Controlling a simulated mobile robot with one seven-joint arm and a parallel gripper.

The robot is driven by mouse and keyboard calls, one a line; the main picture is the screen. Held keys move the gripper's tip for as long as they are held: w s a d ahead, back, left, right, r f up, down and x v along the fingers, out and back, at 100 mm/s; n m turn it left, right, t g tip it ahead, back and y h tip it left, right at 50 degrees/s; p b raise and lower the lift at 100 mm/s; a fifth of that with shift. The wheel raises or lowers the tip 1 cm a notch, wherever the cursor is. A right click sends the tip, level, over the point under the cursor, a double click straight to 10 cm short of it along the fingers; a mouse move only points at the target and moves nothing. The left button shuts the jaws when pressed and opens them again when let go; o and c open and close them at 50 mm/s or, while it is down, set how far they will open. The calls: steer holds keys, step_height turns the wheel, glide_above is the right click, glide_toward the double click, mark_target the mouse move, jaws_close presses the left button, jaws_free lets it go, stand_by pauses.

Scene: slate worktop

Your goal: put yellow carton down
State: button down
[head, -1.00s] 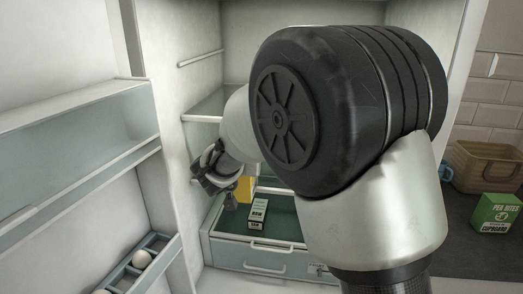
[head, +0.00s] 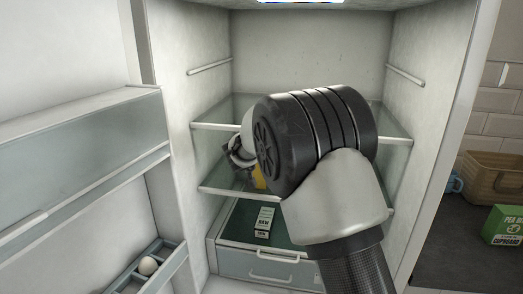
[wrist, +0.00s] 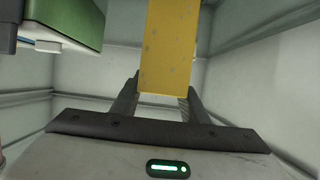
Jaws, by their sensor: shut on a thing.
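The yellow carton (wrist: 167,50) stands out between the two fingers of my gripper (wrist: 160,90) in the wrist view. My gripper is shut on it. In the head view a small part of the yellow carton (head: 259,178) shows beside my gripper (head: 240,158), inside the open fridge at shelf height. My own arm hides most of the carton there. Whether the carton touches a shelf cannot be told.
A white and green carton (head: 265,222) stands in the lower drawer (head: 268,268). Glass shelves (head: 205,126) cross the fridge. The open door's rack holds an egg (head: 148,265). A basket (head: 497,177), a blue mug (head: 455,183) and a green box (head: 505,225) stand on the worktop at right.

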steer(key=c, duration=1)
jaws_free()
steer(key=shift+c, duration=0.2)
steer(key=shift+s+a+r, duration=0.1)
steer(key=shift+s+r, duration=0.15)
steer(key=shift+s, duration=0.15)
steer(key=p+v, duration=0.1)
steer(key=v, duration=1)
